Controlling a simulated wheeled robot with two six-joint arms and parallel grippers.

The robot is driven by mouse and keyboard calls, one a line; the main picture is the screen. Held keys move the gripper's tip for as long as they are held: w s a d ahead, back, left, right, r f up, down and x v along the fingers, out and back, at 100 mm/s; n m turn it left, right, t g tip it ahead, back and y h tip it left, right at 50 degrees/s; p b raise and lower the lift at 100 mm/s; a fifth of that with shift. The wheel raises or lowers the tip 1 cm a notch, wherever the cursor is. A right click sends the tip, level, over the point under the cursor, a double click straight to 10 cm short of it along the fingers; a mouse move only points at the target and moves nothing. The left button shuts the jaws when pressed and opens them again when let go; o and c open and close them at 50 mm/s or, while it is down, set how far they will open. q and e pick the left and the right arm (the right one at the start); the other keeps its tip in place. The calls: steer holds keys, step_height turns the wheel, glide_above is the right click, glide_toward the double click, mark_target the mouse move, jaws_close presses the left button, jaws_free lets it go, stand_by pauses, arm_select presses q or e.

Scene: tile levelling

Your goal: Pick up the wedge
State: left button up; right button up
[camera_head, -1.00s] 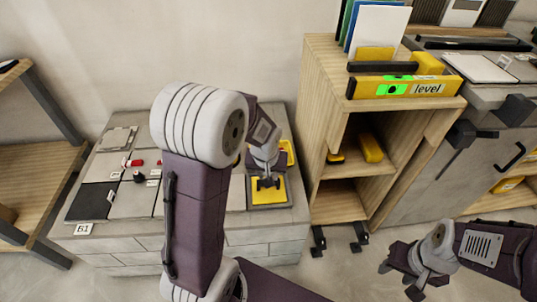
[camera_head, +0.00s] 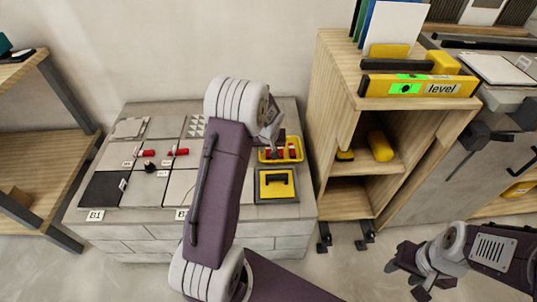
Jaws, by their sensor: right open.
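Several red wedges (camera_head: 281,153) lie in a small yellow tray (camera_head: 298,143) at the right end of the tiled block. My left gripper (camera_head: 271,144) is at the tray's back left, above or beside the wedges; my own arm partly hides it, so its fingers and any contact are unclear. Two other red pieces, which look like wedges, sit on the tile joints: one at left (camera_head: 146,153) and one further right (camera_head: 179,152). My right gripper (camera_head: 407,271) is open and empty at the lower right, away from the block.
A yellow pad with a black handle (camera_head: 275,189) rests on a dark-framed square in front of the tray. A black knob (camera_head: 149,168) stands among the tiles. A wooden shelf (camera_head: 343,120) with a yellow level (camera_head: 418,86) on top stands close right of the tray.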

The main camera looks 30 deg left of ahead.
mark_target(268, 150)
arm_select(q)
steer(key=b+x, duration=0.2)
steer(key=x, duration=0.2)
steer(key=shift+w+f, duration=0.15)
steer(key=shift+f, duration=0.2)
steer(key=shift+r, duration=0.1)
steer(key=shift+c, duration=0.3)
jaws_close()
